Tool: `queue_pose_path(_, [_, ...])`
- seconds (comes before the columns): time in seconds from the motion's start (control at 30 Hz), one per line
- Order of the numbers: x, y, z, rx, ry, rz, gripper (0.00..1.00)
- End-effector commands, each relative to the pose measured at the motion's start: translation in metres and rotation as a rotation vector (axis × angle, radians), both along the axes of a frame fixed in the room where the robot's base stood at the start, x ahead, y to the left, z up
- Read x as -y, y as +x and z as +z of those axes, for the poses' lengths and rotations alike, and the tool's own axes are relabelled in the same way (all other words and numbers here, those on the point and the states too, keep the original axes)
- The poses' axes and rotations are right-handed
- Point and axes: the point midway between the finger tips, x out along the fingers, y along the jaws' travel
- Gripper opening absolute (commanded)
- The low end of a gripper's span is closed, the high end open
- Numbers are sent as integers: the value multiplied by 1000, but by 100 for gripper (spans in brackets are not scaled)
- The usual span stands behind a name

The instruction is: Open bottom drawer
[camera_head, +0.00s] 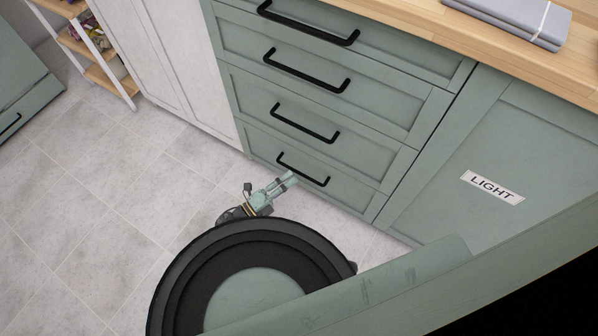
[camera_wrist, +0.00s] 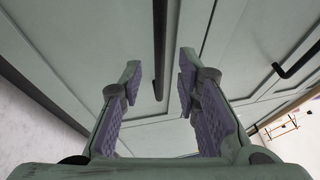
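The bottom drawer (camera_head: 346,195) is the lowest of several stacked green drawers. Its front looks flush with the cabinet, so it appears closed. Its black bar handle (camera_head: 312,178) runs across its front. My gripper (camera_head: 291,177) is at the left part of this handle, low near the floor. In the wrist view, my gripper (camera_wrist: 160,64) is open, with one padded finger on each side of a black handle bar (camera_wrist: 160,45). Gaps show between the bar and both fingers, so the bar lies between them without being clamped. How deep the fingers reach is hard to tell.
Another drawer handle (camera_wrist: 297,59) shows at the right in the wrist view. A cabinet door labelled LIGHT (camera_head: 492,188) is right of the drawers. A white cabinet (camera_head: 178,62) is left. Folded grey cloth (camera_head: 512,18) lies on the wooden counter (camera_head: 440,36). The tiled floor (camera_head: 110,190) at left is clear.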

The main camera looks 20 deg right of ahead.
Motion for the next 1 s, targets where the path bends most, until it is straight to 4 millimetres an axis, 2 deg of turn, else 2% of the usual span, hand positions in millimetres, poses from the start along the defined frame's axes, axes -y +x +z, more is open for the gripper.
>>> queue_pose_path(0.1, [22,5,5,0,1,-4,30])
queue_pose_path(0.3, [41,11,8,2,1,0,30])
queue_pose_path(0.67, [46,13,8,2,3,2,30])
queue_pose_path(1.0, [45,13,8,2,3,2,7])
